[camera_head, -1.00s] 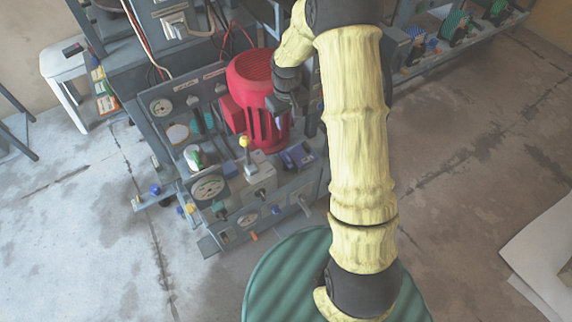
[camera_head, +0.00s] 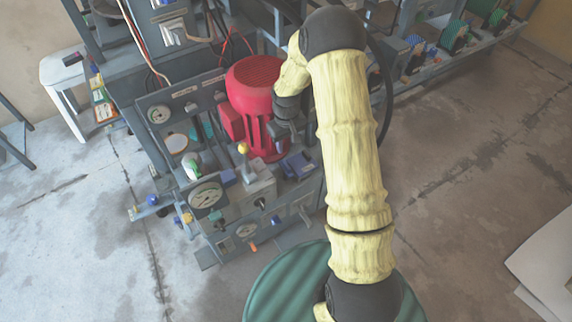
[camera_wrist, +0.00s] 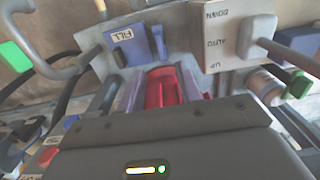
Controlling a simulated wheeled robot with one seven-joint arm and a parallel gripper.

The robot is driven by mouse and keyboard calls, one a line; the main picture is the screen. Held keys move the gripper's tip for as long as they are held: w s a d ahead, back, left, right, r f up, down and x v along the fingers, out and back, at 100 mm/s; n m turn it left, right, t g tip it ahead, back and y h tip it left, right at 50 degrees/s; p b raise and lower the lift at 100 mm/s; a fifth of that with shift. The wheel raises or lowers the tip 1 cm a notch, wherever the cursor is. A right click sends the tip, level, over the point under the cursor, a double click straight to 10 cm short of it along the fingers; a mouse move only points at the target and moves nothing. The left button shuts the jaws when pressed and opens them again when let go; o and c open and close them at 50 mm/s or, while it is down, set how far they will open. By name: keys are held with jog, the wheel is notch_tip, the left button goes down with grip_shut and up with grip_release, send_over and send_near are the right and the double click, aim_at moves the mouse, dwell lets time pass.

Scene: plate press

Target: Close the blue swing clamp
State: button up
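A blue part (camera_head: 299,166) sits on the press's front panel, just below and right of the red motor, beside a pale box. My gripper (camera_head: 285,128) is by the motor's lower right side, above the blue part. Purple-grey and red pieces (camera_wrist: 163,90) show just beyond its housing; finger opening and contact are unclear.
The red motor (camera_head: 255,95) stands close to my gripper. A yellow-knobbed lever (camera_head: 243,149) and gauges (camera_head: 206,195) crowd the panel. A hose and handles flank the wrist view. A green ribbed drum (camera_head: 285,285) stands in front; open floor (camera_head: 470,170) lies right.

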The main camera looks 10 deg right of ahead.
aim_at(286, 164)
notch_tip(286, 164, down, 11)
jog(key=b, duration=0.2)
jog(key=shift+b, duration=0.3)
jog(key=shift+r, duration=0.1)
jog(key=shift+c, duration=0.4)
grip_shut()
